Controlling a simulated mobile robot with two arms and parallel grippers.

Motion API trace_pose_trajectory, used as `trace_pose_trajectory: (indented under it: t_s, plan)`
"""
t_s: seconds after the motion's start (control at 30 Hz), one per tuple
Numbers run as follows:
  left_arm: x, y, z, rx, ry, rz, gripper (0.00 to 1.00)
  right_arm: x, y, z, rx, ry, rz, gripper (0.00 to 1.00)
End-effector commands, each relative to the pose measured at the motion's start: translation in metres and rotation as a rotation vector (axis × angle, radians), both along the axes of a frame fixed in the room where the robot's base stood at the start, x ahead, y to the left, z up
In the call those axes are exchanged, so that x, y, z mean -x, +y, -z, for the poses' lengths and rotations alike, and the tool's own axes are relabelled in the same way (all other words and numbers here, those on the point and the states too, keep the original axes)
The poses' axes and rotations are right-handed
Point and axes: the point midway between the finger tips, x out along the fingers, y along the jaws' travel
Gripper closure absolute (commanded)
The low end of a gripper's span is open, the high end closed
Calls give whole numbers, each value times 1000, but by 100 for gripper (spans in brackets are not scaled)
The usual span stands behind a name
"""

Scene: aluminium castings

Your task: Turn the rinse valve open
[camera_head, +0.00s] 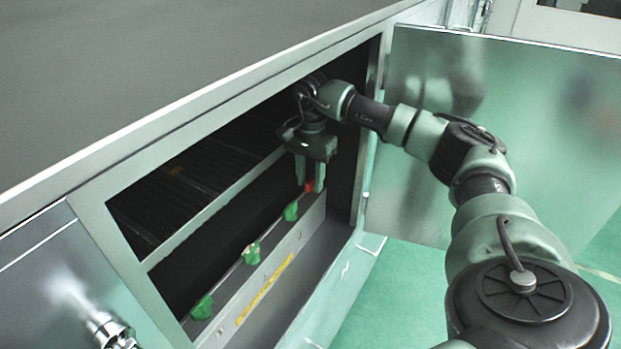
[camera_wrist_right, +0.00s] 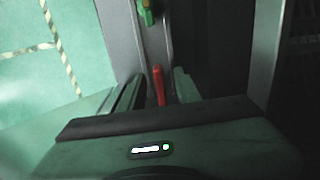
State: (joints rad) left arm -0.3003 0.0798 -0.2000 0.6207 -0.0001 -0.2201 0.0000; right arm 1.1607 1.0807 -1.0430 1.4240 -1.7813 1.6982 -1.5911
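A red valve handle (camera_head: 310,186) stands at the far end of a row of valves on a pipe inside the open cabinet. No label shows which valve is the rinse valve. My right gripper (camera_head: 309,178) points down into the cabinet at this red handle. In the right wrist view the red handle (camera_wrist_right: 158,86) lies between my two fingers, with a gap on each side. The gripper looks open around it, not shut on it. My left gripper is not in view.
Three green valve handles (camera_head: 290,212) line the same pipe towards the near left; one shows in the wrist view (camera_wrist_right: 147,12). A ledge with a yellow strip (camera_head: 264,289) runs beside them. The cabinet frame (camera_head: 126,241) and open door (camera_head: 500,130) flank my right arm.

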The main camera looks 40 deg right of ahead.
Motion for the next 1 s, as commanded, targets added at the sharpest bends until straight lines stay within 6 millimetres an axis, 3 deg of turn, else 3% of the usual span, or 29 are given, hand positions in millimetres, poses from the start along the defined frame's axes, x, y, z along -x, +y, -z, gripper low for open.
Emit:
trace_pose_trajectory:
  t_s: [0.27,0.7,1.0]
  plan:
    - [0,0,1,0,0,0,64,0,-1,-2,1,0,2,67]
    - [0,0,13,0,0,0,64,-1,0,-66,1,-2,1,67]
    - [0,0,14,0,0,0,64,0,0,-78,1,0,0,67]
